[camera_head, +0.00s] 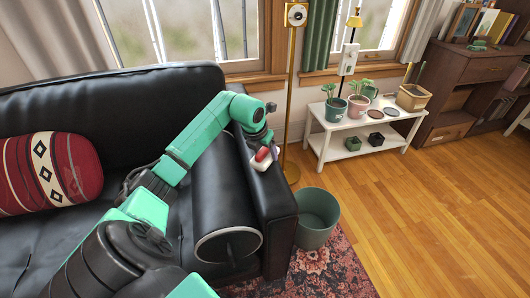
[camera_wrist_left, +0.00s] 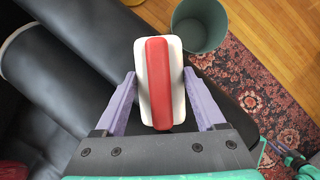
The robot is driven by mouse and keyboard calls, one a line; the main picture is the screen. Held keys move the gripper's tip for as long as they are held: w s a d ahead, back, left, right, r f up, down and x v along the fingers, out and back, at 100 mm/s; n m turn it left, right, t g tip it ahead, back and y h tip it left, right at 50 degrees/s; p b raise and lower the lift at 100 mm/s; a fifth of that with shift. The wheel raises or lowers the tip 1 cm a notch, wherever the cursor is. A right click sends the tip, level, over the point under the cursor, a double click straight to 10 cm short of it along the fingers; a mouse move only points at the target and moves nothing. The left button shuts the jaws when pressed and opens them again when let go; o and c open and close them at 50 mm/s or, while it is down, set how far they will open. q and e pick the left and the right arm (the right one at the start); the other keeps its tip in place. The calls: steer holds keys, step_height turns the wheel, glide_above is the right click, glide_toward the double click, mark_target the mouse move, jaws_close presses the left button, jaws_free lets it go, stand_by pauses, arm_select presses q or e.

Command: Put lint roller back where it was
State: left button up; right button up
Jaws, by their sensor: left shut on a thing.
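The lint roller (camera_head: 263,155), a white body with a red strip along it, is in my left gripper (camera_head: 266,147), over the top of the black sofa's right armrest (camera_head: 275,205). In the left wrist view the lint roller (camera_wrist_left: 158,80) lies lengthwise between the two purple fingers of my left gripper (camera_wrist_left: 160,85), which is shut on its sides. Whether its underside touches the armrest I cannot tell.
A grey-green bin (camera_head: 317,220) stands on the floor beside the armrest, by a patterned rug (camera_head: 335,270). A gold lamp pole (camera_head: 291,95) rises behind. A white bench (camera_head: 350,142) holds several pots. A red patterned cushion (camera_head: 50,172) lies on the sofa. The wooden floor at right is clear.

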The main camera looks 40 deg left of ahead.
arm_select(q)
steer(key=o, duration=1.3)
arm_select(e)
steer(key=shift+w, duration=0.1)
arm_select(q)
steer(key=shift+r, duration=0.1)
arm_select(e)
steer(key=shift+r, duration=0.1)
arm_select(q)
steer(key=shift+s+r, duration=0.1)
steer(key=shift+r, duration=0.25)
steer(key=v, duration=1.1)
steer(key=shift+r+p, duration=0.15)
steer(key=shift+p, duration=0.25)
arm_select(e)
steer(key=shift+s+d+f, duration=0.1)
steer(key=shift+s+f, duration=0.1)
steer(key=shift+s, duration=0.3)
steer(key=shift+s+d+f, duration=0.1)
steer(key=shift+s+f, duration=0.1)
steer(key=shift+s, duration=0.25)
